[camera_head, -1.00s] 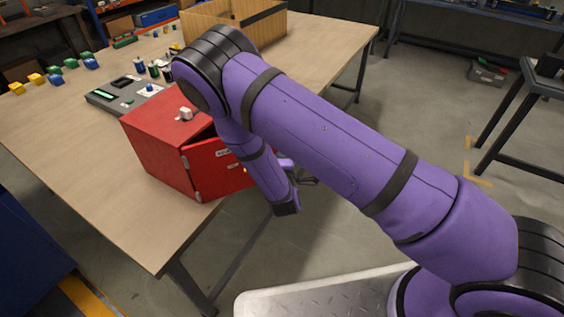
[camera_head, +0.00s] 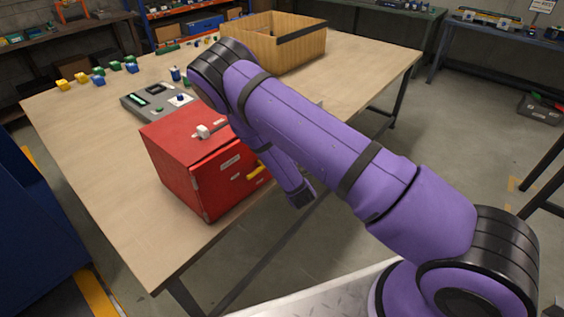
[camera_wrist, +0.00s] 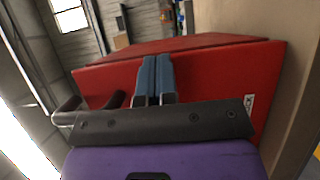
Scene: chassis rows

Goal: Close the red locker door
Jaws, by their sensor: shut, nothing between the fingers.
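The red locker (camera_head: 165,160) stands near the table's front edge in the head view. Its door (camera_head: 215,187), with a yellow handle (camera_head: 257,172), lies close to the front of the body. A thin dark line shows along its top edge, and my arm hides its right end, so I cannot tell whether it is fully flush. In the wrist view, the two blue fingers of my gripper (camera_wrist: 157,66) are together and empty in front of the red door (camera_wrist: 220,78). Whether they touch it is unclear. My gripper is hidden behind my arm in the head view.
A small white object (camera_head: 204,131) sits on the locker top. A grey panel (camera_head: 150,100) lies behind it, with several coloured blocks (camera_head: 100,72) beyond. A wooden crate (camera_head: 262,48) stands at the back. Bare tabletop (camera_head: 110,170) lies left of the locker.

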